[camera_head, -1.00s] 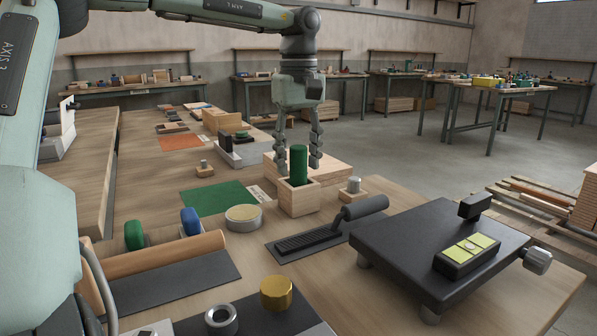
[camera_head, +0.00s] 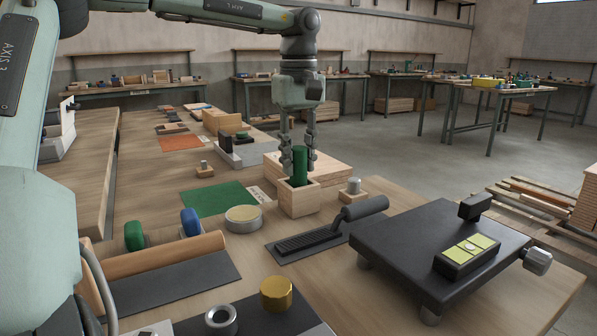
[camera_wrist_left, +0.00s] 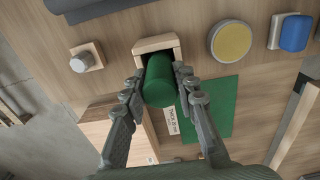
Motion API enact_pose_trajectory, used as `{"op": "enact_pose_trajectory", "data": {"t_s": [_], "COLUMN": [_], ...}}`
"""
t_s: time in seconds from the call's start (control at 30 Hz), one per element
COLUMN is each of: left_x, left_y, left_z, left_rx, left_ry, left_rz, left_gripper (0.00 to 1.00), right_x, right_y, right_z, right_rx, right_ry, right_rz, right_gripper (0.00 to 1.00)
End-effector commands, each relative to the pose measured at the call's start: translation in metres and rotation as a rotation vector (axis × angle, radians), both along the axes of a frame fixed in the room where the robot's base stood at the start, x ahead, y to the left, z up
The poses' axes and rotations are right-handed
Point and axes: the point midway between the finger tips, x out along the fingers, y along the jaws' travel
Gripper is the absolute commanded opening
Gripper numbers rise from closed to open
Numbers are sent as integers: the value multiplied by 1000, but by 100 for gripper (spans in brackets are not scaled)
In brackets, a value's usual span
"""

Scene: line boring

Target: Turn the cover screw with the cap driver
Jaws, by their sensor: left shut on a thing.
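A green cylinder (camera_head: 300,166), which looks like the cap driver, stands upright in a square wooden holder (camera_head: 299,201). My left gripper (camera_head: 299,160) comes down from above with its fingers shut on the cylinder's two sides. In the left wrist view the green cylinder (camera_wrist_left: 160,81) is between the fingers, its lower end inside the wooden holder (camera_wrist_left: 157,43). A black block with a yellow-green top (camera_head: 466,254) sits on a black plate at the right. A small round pale screw head (camera_head: 470,246) shows in its top. My right gripper is not in view.
The black plate (camera_head: 410,235) stands on short feet, with a metal knob (camera_head: 537,260) at its right.

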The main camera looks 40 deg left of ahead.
Motion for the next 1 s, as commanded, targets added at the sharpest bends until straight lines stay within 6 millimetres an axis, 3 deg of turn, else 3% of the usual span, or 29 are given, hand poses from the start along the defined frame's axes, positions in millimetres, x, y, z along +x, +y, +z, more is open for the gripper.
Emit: {"op": "enact_pose_trajectory", "data": {"t_s": [0.17,0.5,1.0], "left_x": [0,0,0], "left_y": [0,0,0], "left_z": [3,25,44], "left_rx": [0,0,0], "left_ry": [0,-1,-1], "left_rz": [0,0,0], "left_gripper": [0,0,0], "right_x": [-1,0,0], "right_y": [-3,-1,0], "right_z": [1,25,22], "right_rx": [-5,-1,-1], "right_ry": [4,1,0], "right_rz": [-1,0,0], "right_gripper": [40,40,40]}}
